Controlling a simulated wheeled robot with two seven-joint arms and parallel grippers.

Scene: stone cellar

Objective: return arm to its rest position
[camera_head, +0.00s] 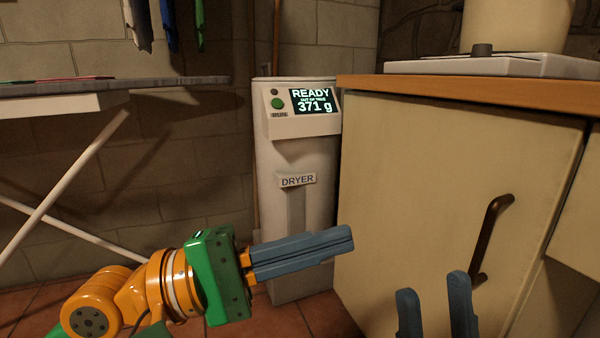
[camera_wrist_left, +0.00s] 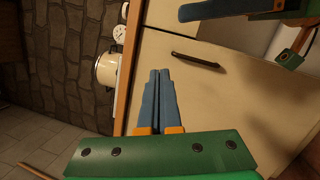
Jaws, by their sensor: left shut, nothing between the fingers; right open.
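My left gripper (camera_head: 346,241) reaches in from the left in the head view, with an orange arm, a green body and blue-grey fingers. Its fingers lie together with nothing between them, pointing right, in front of the dryer and the cabinet. In the left wrist view the same fingers (camera_wrist_left: 160,74) are pressed side by side and empty. My right gripper (camera_head: 432,286) shows only as two separated blue fingertips at the bottom right of the head view. It is open and empty; the rest of that arm is out of frame. Part of it also shows top right in the left wrist view.
A white dryer (camera_head: 290,152) reading "READY 371 g" stands behind my left gripper. A cream cabinet (camera_head: 425,190) with a dark handle (camera_head: 490,238) fills the right. An ironing board (camera_head: 100,88) is at left.

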